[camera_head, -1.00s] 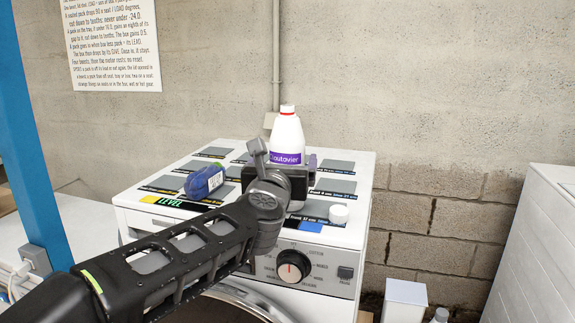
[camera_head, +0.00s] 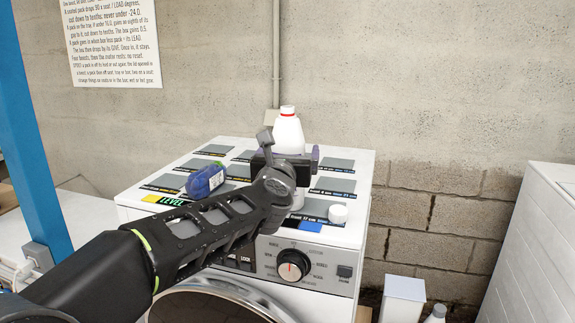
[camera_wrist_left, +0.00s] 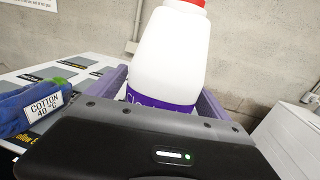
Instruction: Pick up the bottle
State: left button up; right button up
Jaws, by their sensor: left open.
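The bottle (camera_head: 288,134) is white with a red cap and stands upright on top of the white washing machine. In the left wrist view the bottle (camera_wrist_left: 172,58) shows its purple label, partly hidden by the gripper body. My left gripper (camera_head: 289,160) is in front of the bottle and hides its label and much of its lower part in the head view. In the left wrist view the purple fingers of my left gripper (camera_wrist_left: 160,95) are apart, one on each side of the bottle. Whether either finger touches it I cannot tell. My right gripper is not in view.
A blue bundle (camera_head: 205,181) with a white tag, reading "COTTON 40" in the wrist view, lies left of the bottle. A small white round cap (camera_head: 338,214) sits at right near the front edge of the washing machine (camera_head: 362,172). Grey labelled pads cover the top.

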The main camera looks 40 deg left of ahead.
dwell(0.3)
pick_arm(q)
jog(key=c, duration=1.8)
